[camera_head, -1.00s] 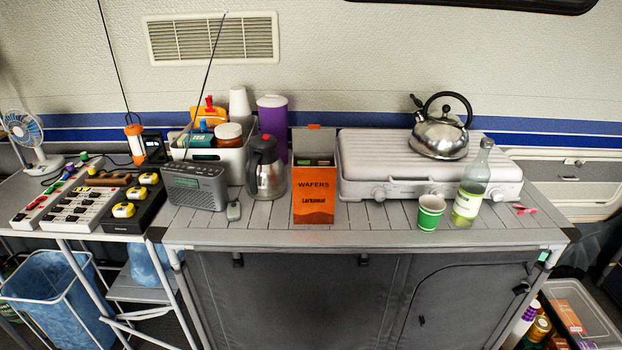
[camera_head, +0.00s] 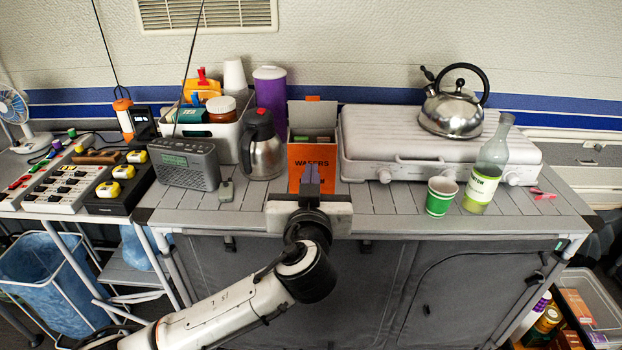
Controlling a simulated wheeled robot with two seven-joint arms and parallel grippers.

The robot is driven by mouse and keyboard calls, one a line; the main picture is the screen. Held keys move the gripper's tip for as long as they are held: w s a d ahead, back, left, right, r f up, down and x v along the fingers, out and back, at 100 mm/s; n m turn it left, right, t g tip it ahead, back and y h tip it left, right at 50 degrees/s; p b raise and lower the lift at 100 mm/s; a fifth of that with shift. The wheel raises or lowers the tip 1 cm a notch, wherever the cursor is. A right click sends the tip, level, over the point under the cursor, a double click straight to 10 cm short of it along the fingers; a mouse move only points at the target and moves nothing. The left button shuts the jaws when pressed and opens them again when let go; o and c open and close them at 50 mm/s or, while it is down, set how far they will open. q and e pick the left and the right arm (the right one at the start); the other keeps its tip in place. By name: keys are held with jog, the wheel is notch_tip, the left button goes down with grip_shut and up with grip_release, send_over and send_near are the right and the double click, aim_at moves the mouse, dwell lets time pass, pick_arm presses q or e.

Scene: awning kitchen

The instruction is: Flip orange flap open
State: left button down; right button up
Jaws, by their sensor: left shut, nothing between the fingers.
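The orange wafers box (camera_head: 298,158) stands upright on the grey slatted counter. A greyish panel with a small orange tab (camera_head: 312,99) at its top edge rises at the back of the box. The box top looks open, with greenish contents (camera_head: 314,139) showing inside. My left gripper (camera_head: 312,176) is shut and empty, its fingers pointing at the box front and covering part of its lettering. I cannot tell whether the fingertips touch the box. My right gripper is not in view.
A steel jug (camera_head: 261,150) and a grey radio (camera_head: 187,165) stand left of the box. A closed white stove case (camera_head: 385,135) with a kettle (camera_head: 452,108) sits to its right. A green cup (camera_head: 440,197) and a bottle (camera_head: 485,180) stand near the front right.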

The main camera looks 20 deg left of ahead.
pick_arm(q)
jog(key=b+x, duration=0.2)
jog(key=x, duration=0.5)
jog(key=shift+w+a, duration=0.1)
jog(key=shift+w, duration=0.05)
jog(key=shift+w+a+b, duration=0.1)
jog(key=shift+w+b, duration=0.2)
jog(key=shift+b, duration=0.05)
jog(key=shift+r, duration=0.1)
dwell(0.7)
jog(key=shift+s, duration=0.1)
dwell(0.8)
jog(key=shift+v, duration=0.9)
